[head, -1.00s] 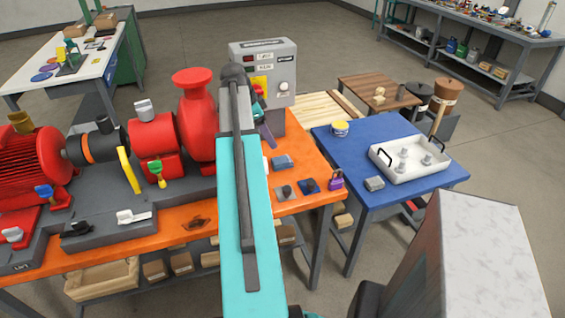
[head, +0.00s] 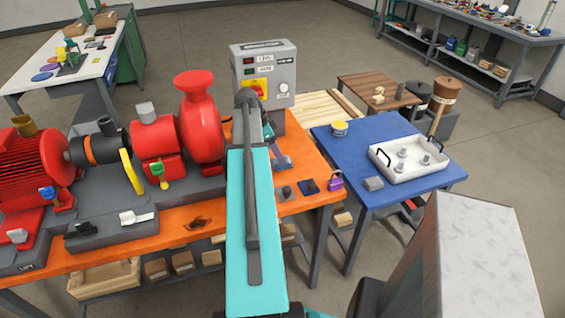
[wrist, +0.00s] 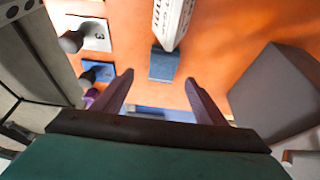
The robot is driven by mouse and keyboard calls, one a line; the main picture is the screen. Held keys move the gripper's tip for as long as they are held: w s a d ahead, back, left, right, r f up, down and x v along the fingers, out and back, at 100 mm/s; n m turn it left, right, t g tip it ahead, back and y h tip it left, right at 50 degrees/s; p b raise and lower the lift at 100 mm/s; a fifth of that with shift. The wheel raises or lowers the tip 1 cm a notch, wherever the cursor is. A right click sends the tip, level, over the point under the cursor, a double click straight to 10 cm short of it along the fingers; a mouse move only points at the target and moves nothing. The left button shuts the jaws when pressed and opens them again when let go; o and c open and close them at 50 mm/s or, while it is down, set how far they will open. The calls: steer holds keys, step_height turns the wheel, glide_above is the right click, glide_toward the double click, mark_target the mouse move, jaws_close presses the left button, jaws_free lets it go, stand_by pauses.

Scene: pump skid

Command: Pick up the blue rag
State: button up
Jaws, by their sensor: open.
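A small flat blue piece (wrist: 163,66), which appears to be the blue rag, lies on the orange bench top. In the wrist view it is ahead of my gripper (wrist: 158,82), between the lines of the two fingers. A white lettered object (wrist: 174,22) overlaps its far end there. In the head view the blue-grey piece (head: 284,163) lies at the foot of the control box, partly hidden by my arm. My gripper (head: 277,150) is open and empty above the bench, partly hidden by my own arm.
Knobbed plates (wrist: 92,32) (head: 308,187) and a purple padlock (head: 335,181) sit beside the blue piece. The grey control box (head: 268,75) stands behind. Red pump parts (head: 200,130) fill the left. A blue table (head: 345,150) with a white tray (head: 405,170) stands right.

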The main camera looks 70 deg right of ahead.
steer(key=shift+f, duration=0.1)
stand_by(0.3)
steer(key=shift+d+p+x, duration=0.25)
steer(key=shift+p+x, duration=0.7)
steer(key=shift+x, duration=0.25)
steer(key=shift+p+x, duration=0.35)
steer(key=shift+x, duration=0.9)
steer(key=shift+w, duration=0.1)
steer(key=c, duration=1.1)
steer(key=shift+c, duration=0.2)
step_height(320, 180, up, 10)
steer(key=b, duration=0.3)
